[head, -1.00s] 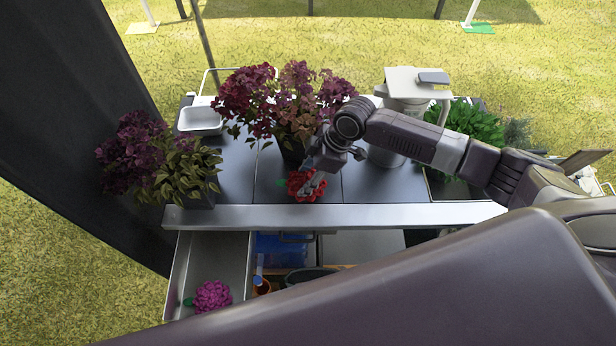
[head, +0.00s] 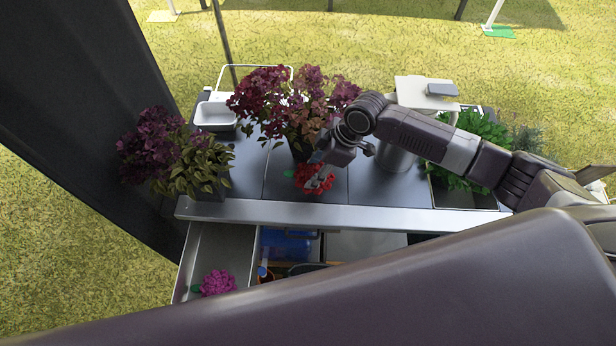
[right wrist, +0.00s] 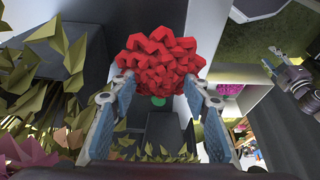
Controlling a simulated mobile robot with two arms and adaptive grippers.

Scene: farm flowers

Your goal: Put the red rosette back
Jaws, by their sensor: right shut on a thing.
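The red rosette (head: 314,178) is a round, ruffled red bloom with a bit of green at its side. It is at the front middle of the dark counter top (head: 368,190), in front of the tall potted flowers. My right gripper (head: 321,182) reaches it from above and is shut on it. In the right wrist view the rosette (right wrist: 162,62) sits between the two fingertips of my right gripper (right wrist: 158,84). I cannot tell if the rosette touches the counter.
Purple flowers in pots (head: 302,105) stand behind the rosette, with another pot (head: 205,182) at left. An open drawer (head: 240,248) below the counter holds a magenta rosette (head: 218,282). A blue container (head: 285,245) is beside it. A white basin (head: 214,116) is at back left.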

